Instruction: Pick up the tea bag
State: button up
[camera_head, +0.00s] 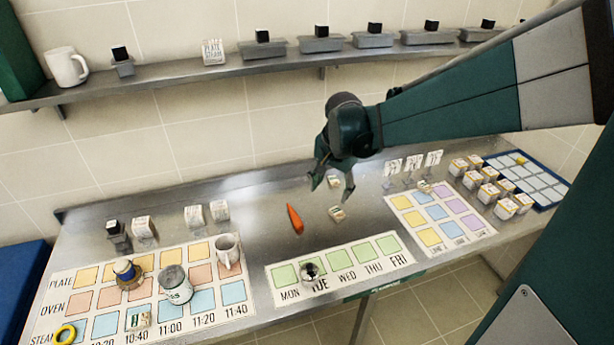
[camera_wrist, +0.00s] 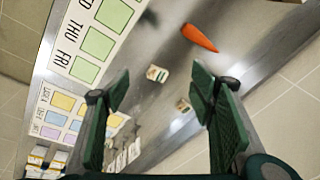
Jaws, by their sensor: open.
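My gripper (camera_head: 329,184) is open and empty, pointing down above the counter. Its two spread fingers show in the wrist view (camera_wrist: 160,85).
An orange carrot (camera_head: 295,219) lies left of the packets. The weekday mat (camera_head: 320,290) with a small round item is in front. A meal chart (camera_head: 60,290) with a mug (camera_head: 228,250) and cans is left. Several small boxes (camera_head: 490,194) and a blue-edged tray (camera_head: 558,196) are right.

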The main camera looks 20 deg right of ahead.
aim_at(334, 213)
jog(key=w+d+f+m, duration=0.1)
jog(key=w+d+f, duration=0.1)
jog(key=f, duration=0.2)
jog(key=w+d+f+m+g, duration=0.1)
jog(key=w+d+f+m, duration=0.1)
jog(key=w+f, duration=0.1)
jog(key=w+d+f+m+g, duration=0.1)
jog(key=w+d+f+m, duration=0.1)
jog(key=f, duration=0.3)
jog(key=shift+w+f, duration=0.35)
jog(key=shift+w, duration=0.3)
jog(key=shift+f, duration=0.15)
jog(key=shift+f, duration=1.15)
jog(key=shift+f, duration=0.1)
jog(key=shift+a+f+b, duration=0.1)
jog(key=shift+f+b, duration=0.4)
jog(key=shift+f, duration=2)
jog(key=c, duration=0.8)
